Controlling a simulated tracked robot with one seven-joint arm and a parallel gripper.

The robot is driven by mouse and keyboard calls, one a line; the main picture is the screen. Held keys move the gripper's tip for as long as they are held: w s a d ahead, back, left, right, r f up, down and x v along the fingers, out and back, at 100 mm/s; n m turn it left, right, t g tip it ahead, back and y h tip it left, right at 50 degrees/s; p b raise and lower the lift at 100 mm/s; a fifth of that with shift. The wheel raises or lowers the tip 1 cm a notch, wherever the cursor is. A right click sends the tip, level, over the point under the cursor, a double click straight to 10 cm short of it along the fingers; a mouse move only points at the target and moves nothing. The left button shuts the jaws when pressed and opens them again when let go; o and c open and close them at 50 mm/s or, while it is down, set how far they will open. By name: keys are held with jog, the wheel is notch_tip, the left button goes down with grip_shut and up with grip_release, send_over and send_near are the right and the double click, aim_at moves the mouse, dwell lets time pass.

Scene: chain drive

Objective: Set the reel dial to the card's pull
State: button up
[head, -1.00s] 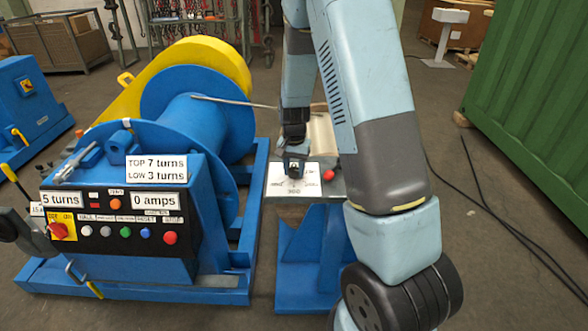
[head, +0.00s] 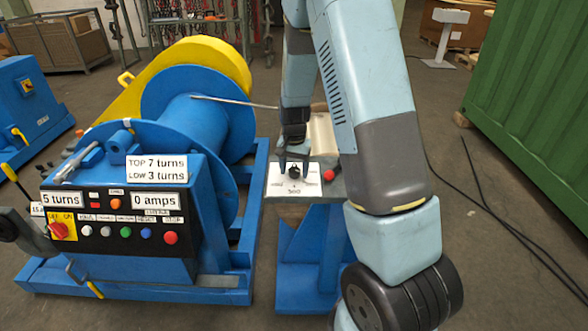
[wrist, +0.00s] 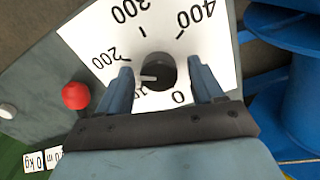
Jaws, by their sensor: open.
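The reel dial is a black round knob (wrist: 160,72) with a white pointer, on a white scale plate (wrist: 85,35) marked 0 to 400. In the wrist view the pointer aims left, between the 200 mark and the partly hidden 100 mark. In the head view the dial (head: 294,172) sits on the small stand right of the blue winch. My gripper (wrist: 162,82) is open, one finger on each side of the knob, with gaps visible. It also shows above the dial in the head view (head: 293,163). I cannot identify the card with the pull.
A red button (wrist: 76,95) sits beside the scale plate. Small labels (wrist: 42,160) reading 0 kg and 0 m show at lower left. The blue winch panel (head: 118,222) shows "5 turns", "0 amps", "TOP 7 turns" and "LOW 3 turns". A green container (head: 530,120) stands right.

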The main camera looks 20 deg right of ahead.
aim_at(294, 169)
notch_tip(294, 169, up, 14)
jog(key=shift+f, duration=0.15)
dwell(0.4)
dwell(0.3)
